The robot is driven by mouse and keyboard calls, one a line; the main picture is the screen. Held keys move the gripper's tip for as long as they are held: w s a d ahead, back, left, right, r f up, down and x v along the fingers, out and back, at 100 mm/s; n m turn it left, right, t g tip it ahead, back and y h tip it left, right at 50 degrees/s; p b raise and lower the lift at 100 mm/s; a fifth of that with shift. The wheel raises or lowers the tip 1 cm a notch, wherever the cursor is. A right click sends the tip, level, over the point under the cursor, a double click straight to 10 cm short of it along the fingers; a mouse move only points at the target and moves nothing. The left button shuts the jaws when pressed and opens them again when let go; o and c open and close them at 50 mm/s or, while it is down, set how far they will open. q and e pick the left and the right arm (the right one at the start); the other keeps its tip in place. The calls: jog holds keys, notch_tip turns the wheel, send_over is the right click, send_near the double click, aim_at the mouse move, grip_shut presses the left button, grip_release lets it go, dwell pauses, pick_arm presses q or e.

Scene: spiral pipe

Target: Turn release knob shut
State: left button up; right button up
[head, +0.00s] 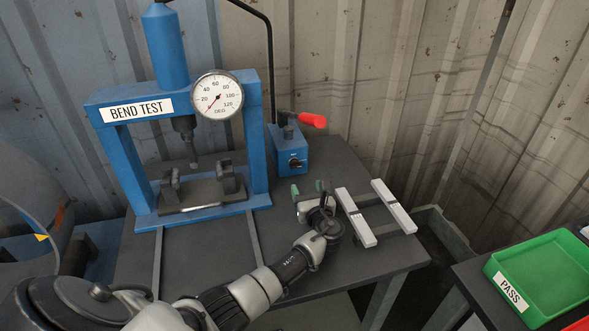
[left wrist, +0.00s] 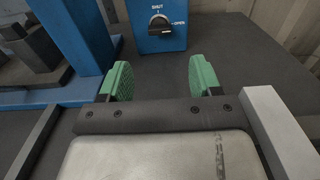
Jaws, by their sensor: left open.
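The release knob (head: 295,163) is a small black knob on the front of the blue pump box (head: 285,146). In the left wrist view the knob (left wrist: 160,27) sits below the word SHUT, with OPEN at its right. Its bar appears to lie sideways, towards OPEN. My left gripper (head: 307,188) is open and empty over the table, in front of the box. In the left wrist view its green fingertips (left wrist: 162,79) stand wide apart on either side of the knob's line, short of the box and not touching the knob. My right gripper is not in view.
A blue bend test press (head: 263,130) with a dial gauge (head: 218,96) stands left of the box. A red-gripped pump lever (head: 312,120) juts out above the box. Two pale metal bars (head: 355,217) (head: 394,206) lie right of my gripper. A green PASS tray (head: 550,270) is at far right.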

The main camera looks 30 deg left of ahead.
aim_at(296, 166)
pick_arm(q)
jog(key=x, duration=0.4)
jog(key=shift+a+r, duration=0.15)
jog(key=shift+r, duration=0.05)
jog(key=b+x, duration=0.1)
jog(key=x, duration=0.3)
jog(key=shift+w+a+f, duration=0.1)
jog(key=shift+w+f, duration=0.05)
jog(key=shift+f, duration=0.05)
jog(key=shift+w+a, duration=0.4)
jog(key=shift+a, duration=0.15)
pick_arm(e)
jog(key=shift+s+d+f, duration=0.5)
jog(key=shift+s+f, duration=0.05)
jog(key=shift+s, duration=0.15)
pick_arm(q)
jog(key=shift+r, duration=0.1)
jog(key=shift+c, duration=0.3)
